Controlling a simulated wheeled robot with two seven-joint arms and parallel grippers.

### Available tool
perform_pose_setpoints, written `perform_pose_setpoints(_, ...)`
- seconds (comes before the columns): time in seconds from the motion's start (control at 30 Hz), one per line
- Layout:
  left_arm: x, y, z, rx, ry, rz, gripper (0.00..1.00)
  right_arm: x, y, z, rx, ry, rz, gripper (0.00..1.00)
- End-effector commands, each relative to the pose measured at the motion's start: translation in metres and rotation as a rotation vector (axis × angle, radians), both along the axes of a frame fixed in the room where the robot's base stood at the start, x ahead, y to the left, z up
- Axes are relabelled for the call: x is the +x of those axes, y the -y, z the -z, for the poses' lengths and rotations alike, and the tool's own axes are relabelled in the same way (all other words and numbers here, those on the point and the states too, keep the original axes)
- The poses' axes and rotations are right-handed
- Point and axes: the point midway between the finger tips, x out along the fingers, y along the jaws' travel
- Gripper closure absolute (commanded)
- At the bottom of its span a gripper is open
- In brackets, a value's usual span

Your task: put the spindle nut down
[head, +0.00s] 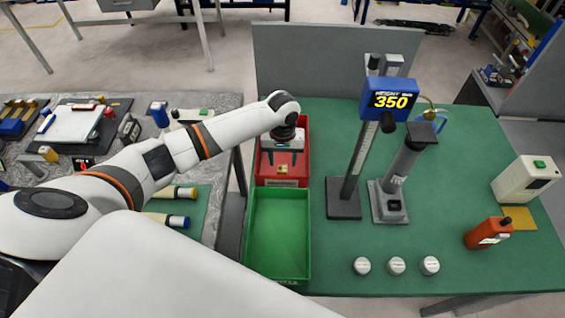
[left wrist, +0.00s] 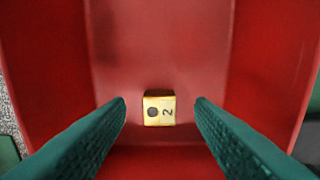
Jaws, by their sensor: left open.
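The spindle nut appears to be a small brass-yellow block (left wrist: 158,108) with a dark round hole and a "2" on its top. It lies in the red bin (left wrist: 185,40); in the head view the nut (head: 283,169) shows just below my gripper. My left gripper (head: 282,157) points down into the red bin (head: 305,150). In the left wrist view its teal fingers (left wrist: 160,104) are open, one on each side of the nut, with a clear gap on both sides. Nothing is held. My right gripper is not in view.
An empty green bin (head: 280,235) stands directly in front of the red bin. A height gauge (head: 390,100) reading 350 stands to the right. Three white round pieces (head: 397,266), an orange bottle (head: 487,233) and a white box (head: 525,180) are on the green table (head: 450,190).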

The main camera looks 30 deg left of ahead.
Motion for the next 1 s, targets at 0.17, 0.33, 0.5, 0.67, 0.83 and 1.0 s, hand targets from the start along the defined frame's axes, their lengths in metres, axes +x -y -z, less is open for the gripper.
perform_pose_setpoints(0.17, 0.001, 0.000, -0.040, -0.001, 0.005, 0.001, 0.52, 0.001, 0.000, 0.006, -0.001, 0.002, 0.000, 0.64)
perform_pose_setpoints(0.33, 0.001, 0.000, -0.072, -0.001, 0.004, -0.001, 0.52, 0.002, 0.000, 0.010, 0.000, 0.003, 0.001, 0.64)
perform_pose_setpoints(0.5, 0.001, -0.001, -0.090, 0.000, 0.002, -0.002, 0.52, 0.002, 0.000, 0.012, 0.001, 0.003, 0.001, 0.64)
perform_pose_setpoints(0.67, 0.000, -0.001, -0.095, 0.000, 0.000, -0.002, 0.52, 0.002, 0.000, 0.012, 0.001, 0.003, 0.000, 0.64)
perform_pose_setpoints(0.83, 0.000, -0.001, -0.095, 0.000, 0.000, -0.002, 0.52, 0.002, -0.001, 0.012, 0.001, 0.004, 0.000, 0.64)
perform_pose_setpoints(1.0, 0.000, 0.000, -0.095, 0.000, 0.000, -0.002, 0.52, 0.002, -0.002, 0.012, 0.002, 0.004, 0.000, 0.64)
